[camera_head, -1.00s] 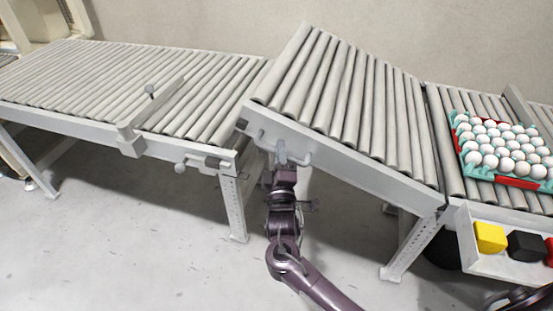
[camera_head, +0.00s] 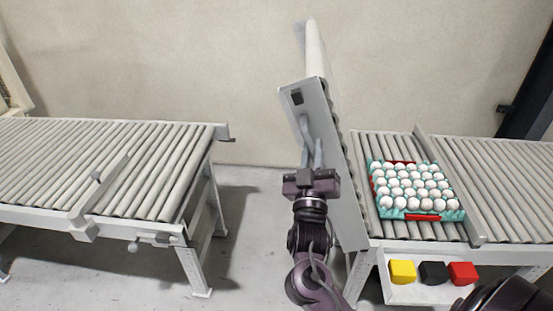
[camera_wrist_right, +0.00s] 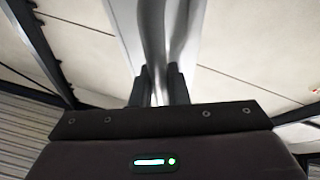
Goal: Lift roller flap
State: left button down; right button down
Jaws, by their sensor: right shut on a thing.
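The roller flap (camera_head: 345,205) stands almost upright in the head view, its hinged lower end at the right-hand conveyor and its free end pointing up. Its grey side rail faces me and the rollers show only as a thin edge. A curved grey handle (camera_head: 305,127) sits on the rail near the free end. My right gripper (camera_head: 313,157) is shut on this handle from below. In the right wrist view the gripper (camera_wrist_right: 160,90) has the handle (camera_wrist_right: 152,35) between its dark fingers.
A roller conveyor (camera_head: 83,224) stands at left, with an open floor gap between it and the flap. On the right conveyor (camera_head: 475,238) lies a teal tray (camera_head: 450,215) of white eggs. Yellow (camera_head: 402,271), black (camera_head: 434,272) and red (camera_head: 462,273) blocks sit in front.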

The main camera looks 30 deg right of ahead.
jog(key=s+d+r+m+g+h+p, duration=0.1)
jog(key=s+d+r+m, duration=0.1)
jog(key=d, duration=0.4)
jog(key=shift+s+r+m, duration=0.2)
jog(key=shift+s+m, duration=0.3)
jog(key=shift+s, duration=0.55)
jog(key=shift+f, duration=0.1)
jog(key=c, duration=1.4)
grip_release()
jog(key=shift+d, duration=0.1)
